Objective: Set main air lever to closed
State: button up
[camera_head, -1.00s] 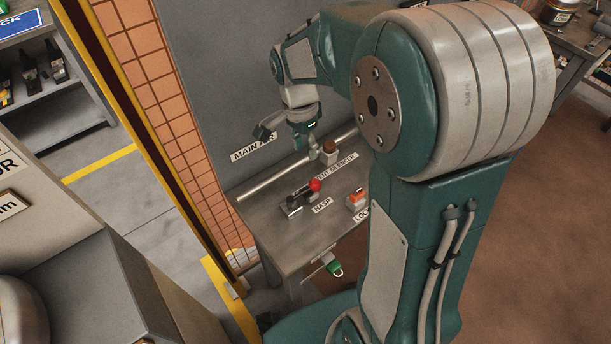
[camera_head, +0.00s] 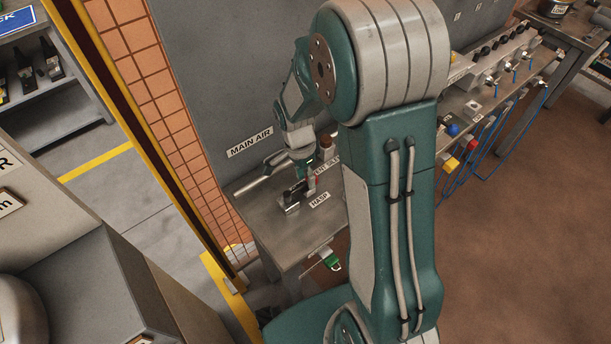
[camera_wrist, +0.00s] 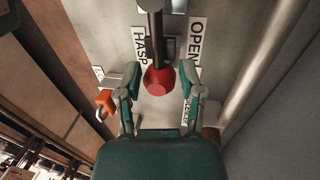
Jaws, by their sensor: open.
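The main air lever has a dark handle (camera_wrist: 156,28) and a red knob (camera_wrist: 158,82) in the wrist view. In the head view, the lever (camera_head: 294,194) is on the grey bench below the MAIN AIR label (camera_head: 250,145), its knob partly hidden by my gripper (camera_head: 309,180). In the wrist view my gripper (camera_wrist: 160,78) is open, one finger on each side of the red knob, with gaps on both sides. An OPEN label (camera_wrist: 195,42) lies beside the lever on the right and a HASP label (camera_wrist: 140,46) on the left.
A pale pipe (camera_head: 252,184) runs along the bench behind the lever, near the grey wall panel. An orange lock (camera_wrist: 105,101) sits left of my gripper. A green padlock (camera_head: 331,262) hangs at the bench front. Another bench with blue hoses (camera_head: 487,150) stands right.

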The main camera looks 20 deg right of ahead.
jog(key=c, duration=0.6)
jog(key=shift+a, duration=0.2)
grip_shut()
